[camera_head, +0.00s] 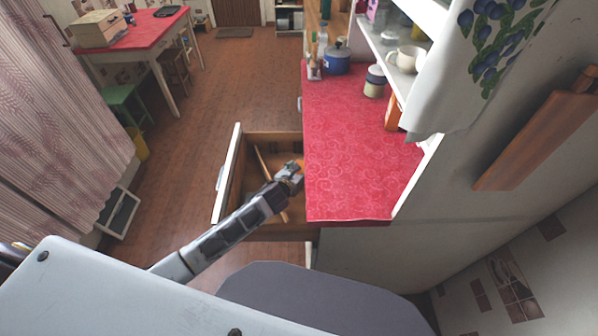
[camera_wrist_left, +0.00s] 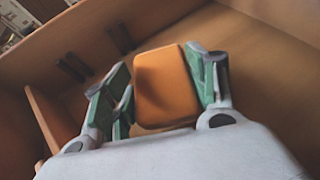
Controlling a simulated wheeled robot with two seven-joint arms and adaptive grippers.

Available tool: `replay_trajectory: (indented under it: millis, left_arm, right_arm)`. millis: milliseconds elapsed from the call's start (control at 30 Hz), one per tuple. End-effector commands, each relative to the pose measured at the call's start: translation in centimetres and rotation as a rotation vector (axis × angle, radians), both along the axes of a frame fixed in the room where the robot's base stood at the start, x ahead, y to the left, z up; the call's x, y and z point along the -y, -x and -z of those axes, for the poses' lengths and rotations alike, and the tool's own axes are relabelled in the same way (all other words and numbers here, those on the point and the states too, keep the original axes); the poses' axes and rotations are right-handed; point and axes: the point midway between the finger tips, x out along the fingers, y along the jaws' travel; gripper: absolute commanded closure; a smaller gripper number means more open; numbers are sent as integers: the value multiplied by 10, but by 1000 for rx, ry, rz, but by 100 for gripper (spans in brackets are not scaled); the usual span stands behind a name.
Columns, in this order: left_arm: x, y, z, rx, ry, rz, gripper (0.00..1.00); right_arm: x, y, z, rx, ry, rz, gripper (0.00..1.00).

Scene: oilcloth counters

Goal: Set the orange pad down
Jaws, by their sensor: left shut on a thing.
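The orange pad (camera_wrist_left: 165,85) is a small rounded block between the fingers of my left gripper (camera_wrist_left: 165,92) in the left wrist view. The gripper is shut on it, with a green finger on each side. In the head view my left gripper (camera_head: 293,172) reaches over the open wooden drawer (camera_head: 231,177), close to the edge of the red counter. Only a little of the pad (camera_head: 300,163) shows there. The wrist view shows the drawer's wooden floor (camera_wrist_left: 255,70) and walls around the pad. I cannot tell whether the pad touches the floor. My right gripper is not in view.
The red counter (camera_head: 350,150) is bare at its near end. A blue pot (camera_head: 336,60) and a lidded jar (camera_head: 375,82) stand at its far end. A thin wooden divider (camera_head: 264,166) crosses the drawer. A red table (camera_head: 130,30) stands far left.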

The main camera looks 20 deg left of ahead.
Motion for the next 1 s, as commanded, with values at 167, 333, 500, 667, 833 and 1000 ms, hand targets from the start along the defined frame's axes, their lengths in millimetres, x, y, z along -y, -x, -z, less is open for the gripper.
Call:
replay_trajectory:
  millis: [167,333,500,667,833,1000]
  left_arm:
    - [0,0,3,-1,0,0,62]
    - [0,0,6,-1,-1,0,62]
    - [0,0,9,0,0,0,62]
    - [0,0,12,0,-1,0,62]
    - [0,0,12,0,0,0,36]
    - [0,0,12,0,0,0,21]
  right_arm:
    - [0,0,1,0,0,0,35]
    - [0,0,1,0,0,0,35]
    - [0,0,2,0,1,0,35]
    - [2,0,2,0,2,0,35]
    - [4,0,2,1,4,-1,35]
    - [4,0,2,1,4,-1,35]
